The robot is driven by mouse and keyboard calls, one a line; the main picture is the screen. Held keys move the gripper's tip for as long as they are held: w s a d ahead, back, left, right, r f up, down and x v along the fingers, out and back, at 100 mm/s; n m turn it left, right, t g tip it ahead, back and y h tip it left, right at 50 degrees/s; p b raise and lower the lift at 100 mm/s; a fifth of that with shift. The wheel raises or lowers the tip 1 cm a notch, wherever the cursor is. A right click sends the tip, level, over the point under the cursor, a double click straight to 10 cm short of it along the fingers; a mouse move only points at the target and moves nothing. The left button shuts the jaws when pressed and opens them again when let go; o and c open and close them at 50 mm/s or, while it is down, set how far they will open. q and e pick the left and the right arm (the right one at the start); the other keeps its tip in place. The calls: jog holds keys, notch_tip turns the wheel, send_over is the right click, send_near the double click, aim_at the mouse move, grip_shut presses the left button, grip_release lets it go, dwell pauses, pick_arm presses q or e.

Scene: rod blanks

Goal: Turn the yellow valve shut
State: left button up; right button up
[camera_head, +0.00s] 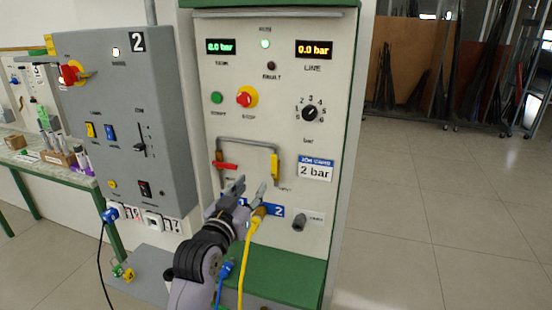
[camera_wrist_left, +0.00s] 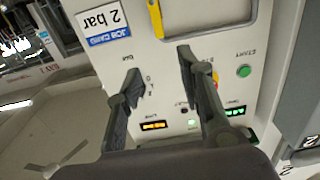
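The yellow valve (camera_head: 275,167) is a lever on the right leg of the grey pipe (camera_head: 248,141) on the cream panel. Its lever points up and down, along the pipe. In the left wrist view the yellow valve (camera_wrist_left: 156,18) shows at the top, beyond the fingertips. My left gripper (camera_head: 248,190) is in front of the panel, below and a little left of the yellow valve in the head view, apart from it. In the left wrist view its fingers (camera_wrist_left: 159,65) are spread with nothing between them. My right gripper is not in view.
A red lever (camera_head: 224,166) lies level on the pipe's left leg. The job card (camera_head: 316,168) reads 2 bar. The tank display (camera_head: 220,46) reads 8.0 bar, the line display (camera_head: 314,49) 0.0 bar. A yellow hose (camera_head: 246,262) hangs beside my gripper. A grey control box (camera_head: 125,110) stands left.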

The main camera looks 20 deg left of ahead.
aim_at(273, 159)
pick_arm(q)
jog(key=w+p, duration=0.1)
jog(key=w, duration=0.4)
jog(key=w+p, duration=0.1)
jog(key=w, duration=0.4)
jog(key=w+p, duration=0.1)
jog(key=w, duration=0.5)
jog(key=shift+d+f, duration=0.1)
jog(key=shift+d, duration=0.2)
jog(key=shift+w, duration=0.75)
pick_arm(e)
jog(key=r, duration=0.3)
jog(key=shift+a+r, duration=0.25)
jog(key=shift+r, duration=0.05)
pick_arm(q)
grip_shut()
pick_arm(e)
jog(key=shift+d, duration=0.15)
